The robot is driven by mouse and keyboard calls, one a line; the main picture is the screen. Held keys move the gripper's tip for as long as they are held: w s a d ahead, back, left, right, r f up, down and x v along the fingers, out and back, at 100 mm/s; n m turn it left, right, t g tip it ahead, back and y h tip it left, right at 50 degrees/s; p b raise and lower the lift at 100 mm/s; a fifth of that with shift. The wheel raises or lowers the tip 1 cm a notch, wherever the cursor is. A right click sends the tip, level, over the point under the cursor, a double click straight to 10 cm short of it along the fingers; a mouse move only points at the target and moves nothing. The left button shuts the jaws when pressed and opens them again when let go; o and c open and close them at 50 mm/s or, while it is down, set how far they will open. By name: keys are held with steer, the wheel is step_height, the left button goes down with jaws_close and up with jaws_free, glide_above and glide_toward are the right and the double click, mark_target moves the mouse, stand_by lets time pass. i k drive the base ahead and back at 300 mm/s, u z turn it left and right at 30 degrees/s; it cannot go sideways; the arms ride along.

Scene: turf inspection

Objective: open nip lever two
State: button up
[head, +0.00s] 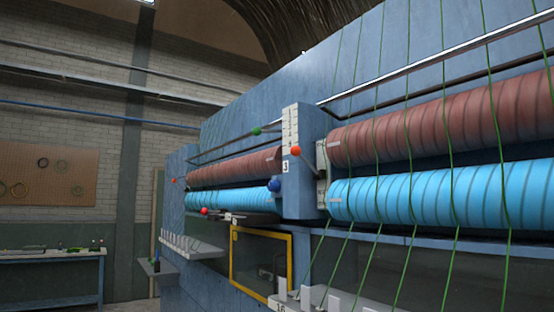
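A large blue machine (330,75) fills the middle and right, with brown rollers (400,130) above bright blue rollers (450,196). Two more red knobs show farther left, one (173,181) at the far end and one (204,211) below the far blue roller (240,198). A blue ball knob (274,184) and a small green knob (257,131) are near the upright. I cannot read which lever is number two. My gripper is not in view.
Green yarns (447,150) run down across the rollers to a grey ledge (300,300) at the bottom. A workbench (60,256) stands by the brick wall at left. The floor between is mostly hidden.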

mark_target(295, 151)
steer(key=u, duration=0.3)
steer(key=i, duration=1.05)
steer(key=u, duration=0.45)
steer(key=k, duration=0.9)
steer(key=u, duration=0.15)
steer(key=i, duration=0.9)
steer(key=z, duration=0.05)
